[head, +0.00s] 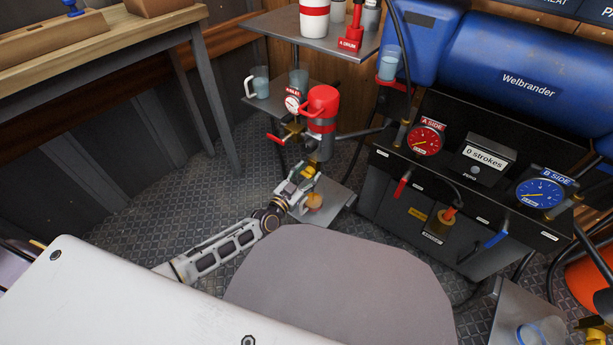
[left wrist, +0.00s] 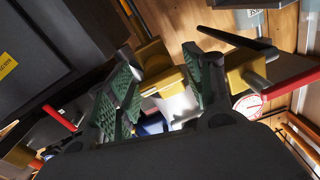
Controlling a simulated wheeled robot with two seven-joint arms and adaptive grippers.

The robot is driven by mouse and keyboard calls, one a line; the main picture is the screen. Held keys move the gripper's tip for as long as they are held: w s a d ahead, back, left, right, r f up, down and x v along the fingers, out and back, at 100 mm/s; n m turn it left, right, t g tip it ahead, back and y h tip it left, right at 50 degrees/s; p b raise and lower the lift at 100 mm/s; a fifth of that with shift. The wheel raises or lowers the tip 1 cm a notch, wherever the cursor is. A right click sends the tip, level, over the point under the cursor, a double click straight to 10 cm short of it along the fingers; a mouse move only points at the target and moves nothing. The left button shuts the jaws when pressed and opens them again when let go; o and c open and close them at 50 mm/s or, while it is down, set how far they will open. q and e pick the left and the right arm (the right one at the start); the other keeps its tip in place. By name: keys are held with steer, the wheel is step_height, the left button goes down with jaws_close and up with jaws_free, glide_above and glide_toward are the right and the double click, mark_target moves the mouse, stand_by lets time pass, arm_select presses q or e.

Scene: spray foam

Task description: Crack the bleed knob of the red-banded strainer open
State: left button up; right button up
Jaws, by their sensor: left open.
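The red-banded strainer (head: 322,143) is a grey upright cylinder with a red band and a red top, left of the pump unit. Brass fittings (head: 312,167) show below it, partly hidden by my gripper. My left gripper (head: 306,175) is open just under the strainer. In the left wrist view, its green-padded fingers (left wrist: 168,88) stand apart on either side of a yellow brass piece (left wrist: 168,79). I cannot tell whether they touch it, or whether this piece is the bleed knob. My right gripper is not in view.
A gauge (head: 292,103) and red-handled valve (head: 276,138) sit left of the strainer. A small shelf (head: 335,214) with an amber cup (head: 314,203) lies below my gripper. The black pump unit (head: 440,190) stands to the right. Cups stand on the shelf above left.

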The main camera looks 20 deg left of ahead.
arm_select(q)
steer(key=shift+c, duration=0.2)
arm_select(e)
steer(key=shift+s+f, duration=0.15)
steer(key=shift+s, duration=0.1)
arm_select(q)
steer(key=c, duration=0.8)
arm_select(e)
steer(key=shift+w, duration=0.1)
